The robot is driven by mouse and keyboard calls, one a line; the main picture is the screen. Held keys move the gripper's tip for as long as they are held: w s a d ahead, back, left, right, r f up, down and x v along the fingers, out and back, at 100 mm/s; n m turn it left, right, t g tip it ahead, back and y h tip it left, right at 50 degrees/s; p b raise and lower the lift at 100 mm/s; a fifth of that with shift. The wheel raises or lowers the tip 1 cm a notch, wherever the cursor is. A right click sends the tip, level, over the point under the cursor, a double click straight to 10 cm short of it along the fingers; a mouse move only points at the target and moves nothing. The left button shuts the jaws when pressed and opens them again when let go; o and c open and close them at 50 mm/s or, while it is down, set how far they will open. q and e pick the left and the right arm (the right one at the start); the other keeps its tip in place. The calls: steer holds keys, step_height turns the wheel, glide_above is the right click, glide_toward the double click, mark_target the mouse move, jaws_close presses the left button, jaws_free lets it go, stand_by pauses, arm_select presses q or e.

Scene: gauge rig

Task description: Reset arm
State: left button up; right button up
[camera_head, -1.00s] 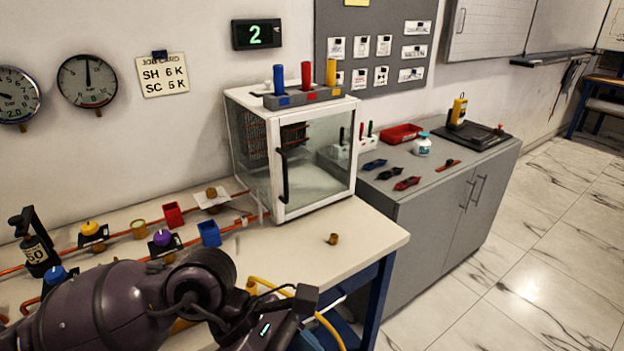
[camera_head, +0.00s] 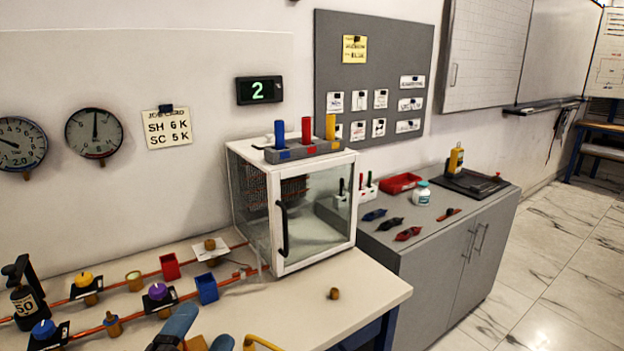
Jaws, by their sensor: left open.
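My left gripper (camera_head: 200,335) shows at the bottom edge. Its two blue fingers are apart, over the front of the white bench (camera_head: 372,292); the rest of the arm is mostly cut off. A brownish block (camera_head: 195,343) shows between the fingers; I cannot tell whether they touch it. My right gripper is out of view. On the bench are copper pipes with a yellow-knob valve (camera_head: 84,280), a purple-knob valve (camera_head: 158,292) and a blue-knob valve (camera_head: 43,330). Two round gauges (camera_head: 94,133) (camera_head: 20,144) hang on the wall.
A glass-fronted cabinet (camera_head: 271,262) with blue, red and yellow cylinders on top stands at the bench's back. A small brass fitting (camera_head: 335,293) lies on clear bench front. A grey counter (camera_head: 425,260) holds several tools and a red tray (camera_head: 401,183). A yellow hose (camera_head: 263,343) shows at bottom.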

arm_select(q)
steer(key=s+a+f+n+g+y, duration=0.3)
steer(key=a+f+n+g+y, duration=0.15)
steer(key=f, duration=0.25)
steer(key=s+a+f+n+g+y, duration=0.3)
steer(key=a+f+n, duration=0.3)
steer(key=f, duration=0.1)
steer(key=s+a+f+n+g, duration=0.1)
steer(key=s+f+n+g, duration=0.2)
steer(key=s+f+g, duration=0.35)
steer(key=s+a+f+n+g, duration=0.1)
steer(key=s+f+n+g, duration=0.2)
steer(key=s, duration=0.7)
steer(key=w+f+m+t+h, duration=0.1)
steer(key=w+f+t, duration=0.7)
steer(key=f, duration=0.1)
steer(key=shift+m+h, duration=0.35)
